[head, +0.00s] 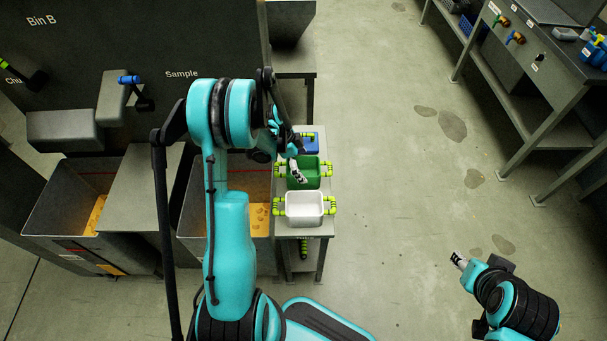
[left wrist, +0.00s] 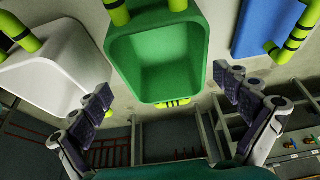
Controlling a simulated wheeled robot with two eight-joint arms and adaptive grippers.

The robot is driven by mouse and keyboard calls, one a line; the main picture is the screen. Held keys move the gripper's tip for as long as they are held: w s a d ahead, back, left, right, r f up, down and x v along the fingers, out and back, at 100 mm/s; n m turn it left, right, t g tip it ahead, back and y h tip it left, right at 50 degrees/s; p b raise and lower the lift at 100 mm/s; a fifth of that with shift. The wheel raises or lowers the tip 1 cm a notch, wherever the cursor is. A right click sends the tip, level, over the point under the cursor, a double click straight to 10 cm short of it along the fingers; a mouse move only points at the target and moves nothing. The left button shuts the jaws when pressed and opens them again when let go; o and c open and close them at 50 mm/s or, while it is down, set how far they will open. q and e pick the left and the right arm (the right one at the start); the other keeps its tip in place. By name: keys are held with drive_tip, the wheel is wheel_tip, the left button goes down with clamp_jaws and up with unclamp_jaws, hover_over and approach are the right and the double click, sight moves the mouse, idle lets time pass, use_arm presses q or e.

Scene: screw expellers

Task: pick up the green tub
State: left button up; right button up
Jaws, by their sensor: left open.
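The green tub (head: 303,177) stands on a small side table between a white tub (head: 304,206) and a blue tub (head: 311,142). It has yellow-green handles with black bands. In the left wrist view the green tub (left wrist: 157,62) is at the top centre, empty, with its open top towards the camera. My left gripper (head: 297,170) is over the green tub in the head view. In the left wrist view its fingers (left wrist: 166,97) are spread wide, with nothing between them. My right gripper (head: 458,260) is far off at the lower right, small, its jaw state unclear.
The white tub (left wrist: 45,70) and blue tub (left wrist: 270,30) stand close on either side. Grey bins (head: 70,205) with orange contents are at the left, below a dark machine panel (head: 130,50). A workbench (head: 550,70) stands at the upper right. The floor between is clear.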

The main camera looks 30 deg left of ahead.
sight(307, 173)
use_arm(q)
drive_tip(key=x, duration=0.1)
drive_tip(key=b+x, duration=0.1)
drive_tip(key=x, duration=0.1)
drive_tip(key=b+x, duration=0.1)
drive_tip(key=shift+w+a+f, duration=0.15)
drive_tip(key=shift+a+f, duration=0.15)
drive_tip(key=shift+f, duration=0.1)
drive_tip(key=shift+w+d+f, duration=0.1)
drive_tip(key=shift+f, duration=0.25)
drive_tip(key=shift+f+b, duration=0.2)
drive_tip(key=shift+b, duration=0.3)
drive_tip(key=c, duration=1.2)
